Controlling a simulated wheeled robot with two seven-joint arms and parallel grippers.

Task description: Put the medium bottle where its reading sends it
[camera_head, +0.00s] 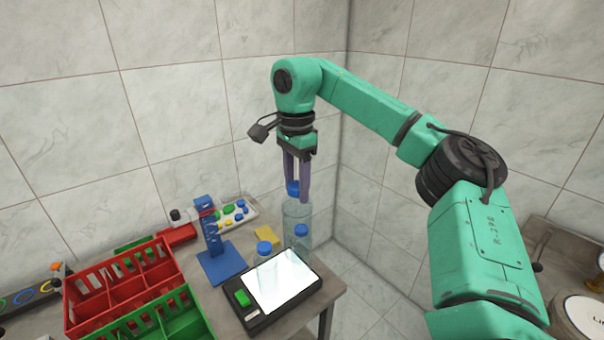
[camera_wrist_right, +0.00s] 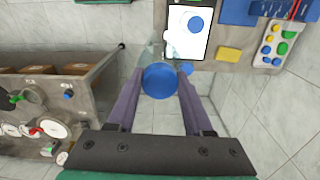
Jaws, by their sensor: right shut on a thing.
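My right gripper (camera_head: 298,190) is shut on the blue cap of a clear bottle (camera_head: 298,214), held upright at the table's back right. The cap (camera_wrist_right: 159,80) sits between the fingers in the right wrist view. Two other blue-capped bottles, one left (camera_head: 264,247) and one right (camera_head: 301,231), stand lower, behind the bright panel. I take the held bottle for the medium one, but sizes are hard to compare. The white panel (camera_head: 282,280) sits in a black device with a green button (camera_head: 242,298); no reading is legible. My left gripper is out of view.
A red crate (camera_head: 122,288) and a green crate stand at left. A blue stand (camera_head: 222,265), a yellow block (camera_head: 267,237) and a tray of coloured caps (camera_head: 249,215) are near the panel. A bench with gauges (camera_wrist_right: 40,112) lies left in the wrist view.

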